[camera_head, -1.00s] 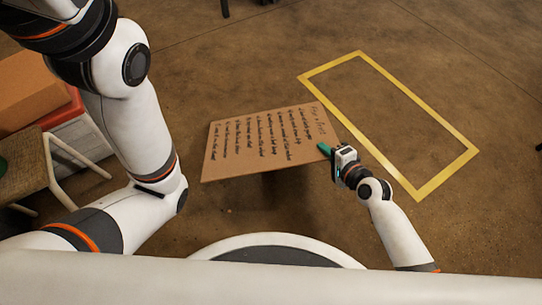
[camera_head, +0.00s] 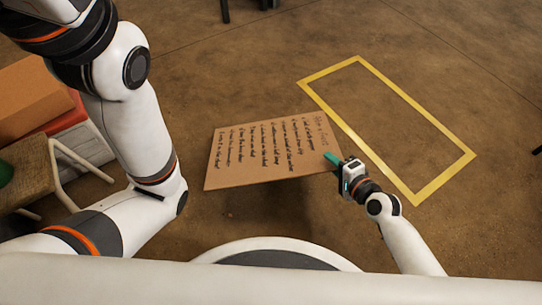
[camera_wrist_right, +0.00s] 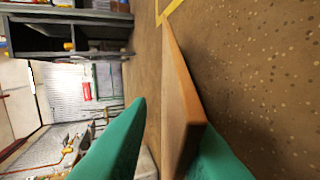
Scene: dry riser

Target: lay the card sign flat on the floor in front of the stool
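The card sign (camera_head: 270,152) is a brown board with handwritten lines, held roughly level above the floor with a shadow beneath it. My right gripper (camera_head: 334,160) has its teal fingers on the sign's right edge and is shut on it. In the right wrist view the sign (camera_wrist_right: 182,95) shows edge-on between the teal fingers.
A yellow tape rectangle (camera_head: 449,185) marks bare floor right of the sign. A cardboard box (camera_head: 35,95) rests on a red item (camera_head: 68,117) behind the stool. A green object (camera_head: 5,172) shows at the left edge by the stool seat. The middle floor is clear.

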